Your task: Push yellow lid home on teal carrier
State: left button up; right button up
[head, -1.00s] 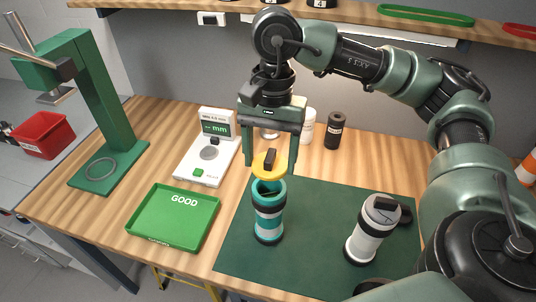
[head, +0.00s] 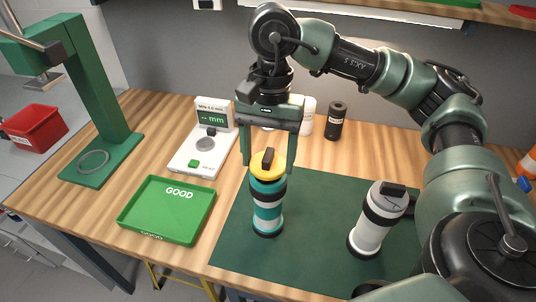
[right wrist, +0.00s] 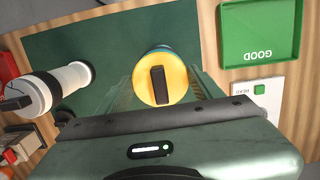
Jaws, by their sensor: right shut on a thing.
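The teal carrier (head: 267,210), with white and black bands, stands upright on the dark green mat (head: 310,240). The yellow lid (head: 267,163) with a black grip bar sits at the carrier's mouth and hides the opening. Whether it is fully seated I cannot tell. My right gripper (head: 269,166) reaches down from above with one finger on each side of the lid, shut on it. The right wrist view shows the round lid (right wrist: 162,78) between the fingers, with the carrier mostly hidden beneath. My left gripper is not in view.
The green GOOD tray (head: 170,212) and a white gauge (head: 200,150) are to the left. A green press stand (head: 95,110) is at the far left. Dark and white bottles (head: 335,120) stand behind.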

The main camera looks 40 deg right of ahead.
jog(key=shift+b, duration=0.55)
dwell(0.9)
jog(key=shift+f+b, duration=0.95)
dwell(0.4)
jog(key=o, duration=1.4)
jog(key=shift+w+d+r+p, duration=0.15)
jog(key=shift+r+p, duration=0.05)
jog(key=shift+r, duration=1.75)
jog(key=shift+w+d+r+p, duration=0.15)
jog(key=shift+r+p, duration=0.05)
jog(key=shift+r, duration=1.75)
